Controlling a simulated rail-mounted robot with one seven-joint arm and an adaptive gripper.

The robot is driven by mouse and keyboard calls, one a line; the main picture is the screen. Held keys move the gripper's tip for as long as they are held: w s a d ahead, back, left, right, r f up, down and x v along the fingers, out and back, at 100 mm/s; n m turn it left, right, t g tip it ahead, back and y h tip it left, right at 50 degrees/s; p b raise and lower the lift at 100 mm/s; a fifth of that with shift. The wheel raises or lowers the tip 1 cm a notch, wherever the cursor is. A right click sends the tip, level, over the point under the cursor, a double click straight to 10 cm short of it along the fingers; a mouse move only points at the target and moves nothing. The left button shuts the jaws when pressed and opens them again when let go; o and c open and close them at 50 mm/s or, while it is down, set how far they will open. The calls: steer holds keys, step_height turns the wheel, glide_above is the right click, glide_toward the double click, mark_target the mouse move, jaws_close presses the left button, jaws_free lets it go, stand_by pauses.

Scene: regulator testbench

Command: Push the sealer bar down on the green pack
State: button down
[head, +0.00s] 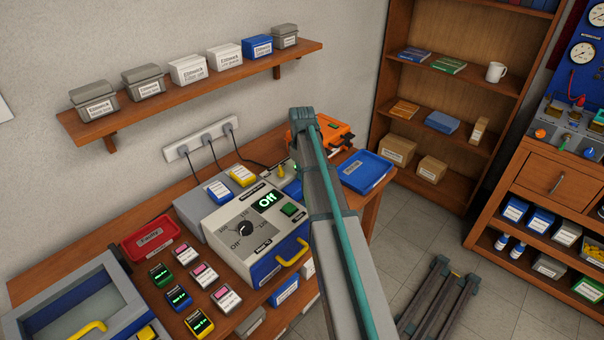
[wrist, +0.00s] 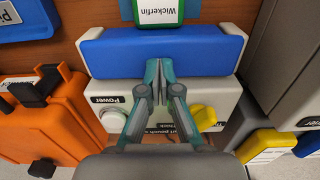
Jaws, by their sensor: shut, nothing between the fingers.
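In the wrist view, the blue sealer bar (wrist: 105,55) runs across the upper middle, on a light grey sealer body (wrist: 92,88) with upside-down "Power" labels. The green pack (wrist: 160,12), with a white label reading "Wickerfin", shows at the top edge, just beyond the bar. My gripper (wrist: 158,68) is shut and empty, its fingertips over the middle of the bar. I cannot tell whether they touch it or how far down the bar is. In the head view my arm hides the gripper, the pack and most of the sealer.
An orange device (wrist: 45,120) stands close to the sealer on the left in the wrist view. A yellow lever (wrist: 203,117) is right of my fingers. In the head view, a blue tray (head: 365,172) lies right of my arm and a grey "Off" machine (head: 250,235) left of it.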

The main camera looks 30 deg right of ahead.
steer(key=shift+s+a+p, duration=0.1)
steer(key=shift+s+p, duration=0.15)
steer(key=shift+p, duration=0.05)
step_height(320, 180, up, 14)
steer(key=shift+w+b, duration=0.25)
steer(key=shift+b, duration=0.05)
stand_by(0.6)
